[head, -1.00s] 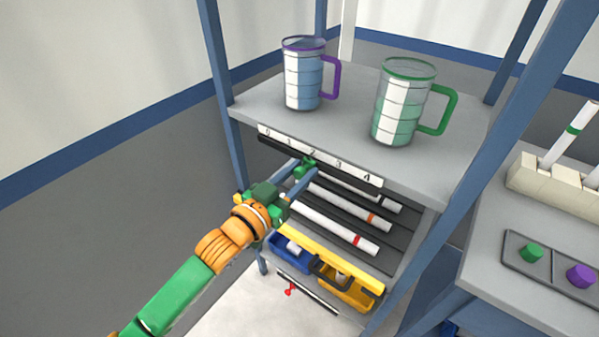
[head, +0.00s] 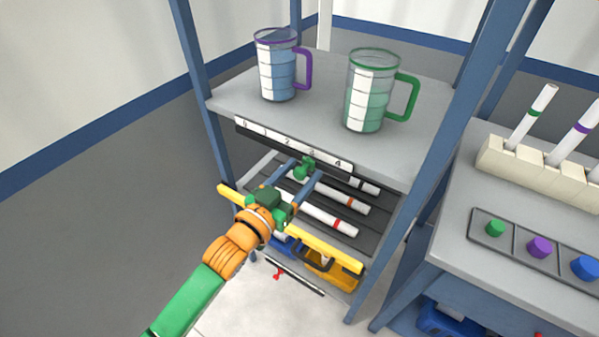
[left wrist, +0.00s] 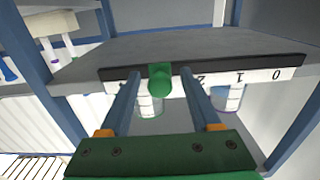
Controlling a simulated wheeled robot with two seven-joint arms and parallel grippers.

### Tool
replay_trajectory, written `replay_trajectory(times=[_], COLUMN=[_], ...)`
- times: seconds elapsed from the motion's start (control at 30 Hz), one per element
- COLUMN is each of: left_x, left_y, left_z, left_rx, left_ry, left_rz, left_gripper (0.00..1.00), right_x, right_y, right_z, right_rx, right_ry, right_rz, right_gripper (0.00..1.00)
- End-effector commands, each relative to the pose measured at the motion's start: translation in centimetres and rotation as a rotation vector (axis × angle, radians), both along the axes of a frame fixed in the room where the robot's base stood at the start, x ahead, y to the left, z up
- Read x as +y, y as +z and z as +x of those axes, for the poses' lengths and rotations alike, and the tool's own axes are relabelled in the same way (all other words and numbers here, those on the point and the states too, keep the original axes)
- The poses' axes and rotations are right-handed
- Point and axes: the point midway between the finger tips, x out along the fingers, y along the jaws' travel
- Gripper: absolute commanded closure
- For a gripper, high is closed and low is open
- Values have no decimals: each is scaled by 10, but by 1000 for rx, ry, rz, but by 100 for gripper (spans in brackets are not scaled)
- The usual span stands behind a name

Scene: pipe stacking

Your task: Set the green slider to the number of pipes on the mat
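The green slider (head: 304,168) is a knob on the dark rail below the numbered strip (head: 276,140) at the shelf's front edge. It stands at about 3; in the left wrist view the green knob (left wrist: 160,80) is left of the 2. My left gripper (head: 303,172) has its two fingers apart, one on each side of the knob, with visible gaps in the left wrist view (left wrist: 160,77). Three white pipes show on the dark ribbed mat (head: 372,222): a red-banded one (head: 328,217), an orange-banded one (head: 345,200) and a rear one (head: 368,187). My arm and fingers hide part of the mat.
A purple-handled mug (head: 277,70) and a green-handled mug (head: 370,95) stand on the shelf above. Blue posts frame the rack. A yellow bar (head: 325,252) and yellow bin (head: 330,268) are below. At right are a pipe holder (head: 545,172) and coloured knobs (head: 540,247).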

Motion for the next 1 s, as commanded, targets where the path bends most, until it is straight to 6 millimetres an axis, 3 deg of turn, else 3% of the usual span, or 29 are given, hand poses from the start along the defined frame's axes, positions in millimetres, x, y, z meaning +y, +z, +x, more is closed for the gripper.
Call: replay_trajectory(times=[0.23,0.43,0.6,1.0], left_x=[4,29,40,41], left_y=[0,-1,0,0], left_z=[-6,-41,-57,-58], left_rx=[0,2,0,0], left_ry=[1,-1,0,1], left_rz=[-1,1,0,0], left_gripper=[36,36,36,36], right_x=[0,0,1,0], right_y=[0,-2,-3,-3], right_z=[0,0,0,0], right_rx=[0,0,0,0], right_ry=[0,0,0,0], right_rz=[0,1,1,1], right_gripper=[100,100,100,100])
